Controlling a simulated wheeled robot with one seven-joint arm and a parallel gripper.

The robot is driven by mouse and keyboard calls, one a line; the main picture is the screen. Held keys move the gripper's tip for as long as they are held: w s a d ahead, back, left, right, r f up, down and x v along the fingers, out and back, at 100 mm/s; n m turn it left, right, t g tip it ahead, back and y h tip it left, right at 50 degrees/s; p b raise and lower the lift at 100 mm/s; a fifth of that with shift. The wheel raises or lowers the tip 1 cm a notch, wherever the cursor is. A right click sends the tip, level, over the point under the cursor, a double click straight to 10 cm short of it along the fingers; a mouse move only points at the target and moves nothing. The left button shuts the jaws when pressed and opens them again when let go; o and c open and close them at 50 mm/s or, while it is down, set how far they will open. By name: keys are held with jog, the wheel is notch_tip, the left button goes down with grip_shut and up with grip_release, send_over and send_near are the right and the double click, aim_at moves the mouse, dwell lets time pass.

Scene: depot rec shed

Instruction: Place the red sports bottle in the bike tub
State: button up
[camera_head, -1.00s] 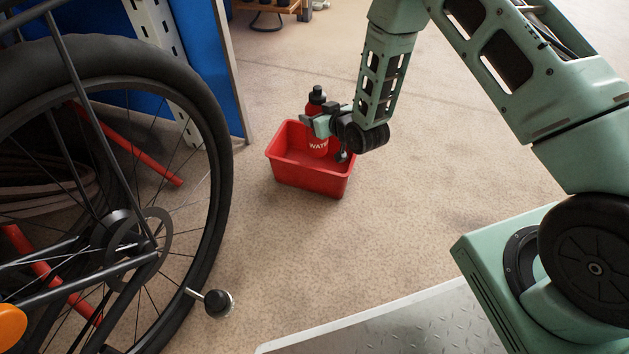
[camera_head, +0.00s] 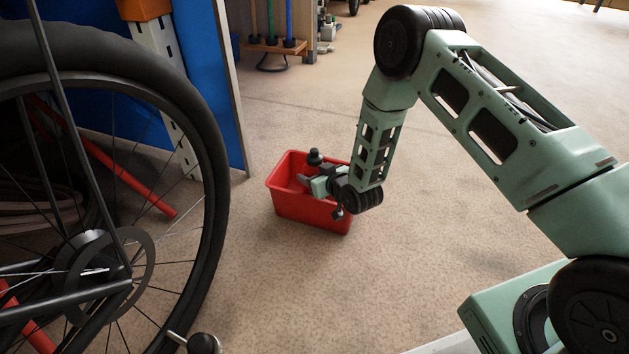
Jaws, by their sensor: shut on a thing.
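The red tub (camera_head: 312,211) stands upright on the floor near the middle of the view. The red sports bottle shows mainly by its black cap (camera_head: 314,157). It is upright, with its body down inside the tub and mostly hidden by my gripper and the tub wall. My gripper (camera_head: 308,181) reaches in from the right at about the tub's rim and is shut on the bottle. Whether the bottle's base touches the tub floor is hidden.
A bicycle wheel (camera_head: 213,160) with a black tyre fills the left side. A blue panel (camera_head: 207,70) stands behind it. A low wooden rack (camera_head: 275,45) is at the back. The floor (camera_head: 450,220) right of the tub is clear.

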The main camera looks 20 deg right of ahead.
jog(key=shift+f, duration=0.15)
jog(key=o, duration=1.6)
jog(key=shift+o, duration=0.2)
